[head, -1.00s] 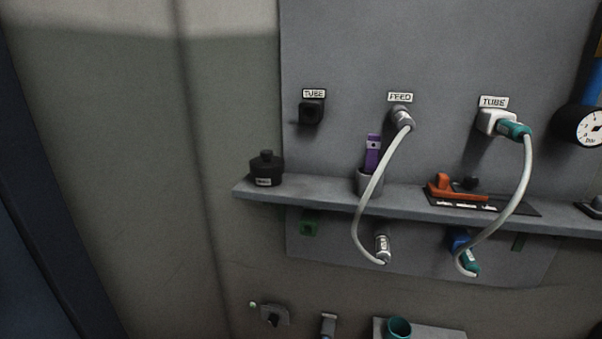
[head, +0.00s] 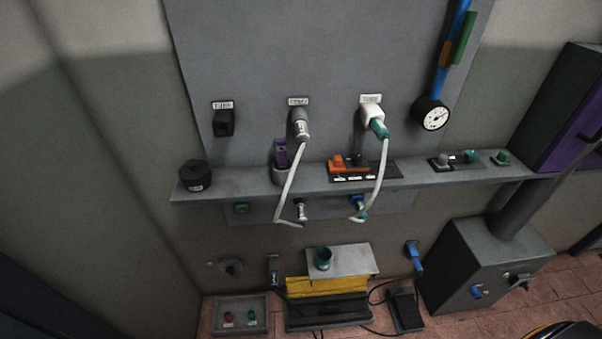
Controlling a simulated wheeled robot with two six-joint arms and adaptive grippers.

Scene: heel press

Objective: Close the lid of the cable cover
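What looks like the cable cover is the low black and yellow piece on the floor against the wall. Its yellow lid (head: 327,287) appears raised at the back, tilted up from the black base (head: 328,313). Thin black cables (head: 377,291) run near its ends. Whether a cable lies inside the base is too small to tell. Neither of my grippers is in view.
A grey plate with a teal cup (head: 322,259) is just above the lid. A black pedal (head: 407,311) is right of the base, a grey tray (head: 241,316) left. A grey box (head: 484,262) stands further right. A shelf (head: 235,183) with small items crosses the wall above.

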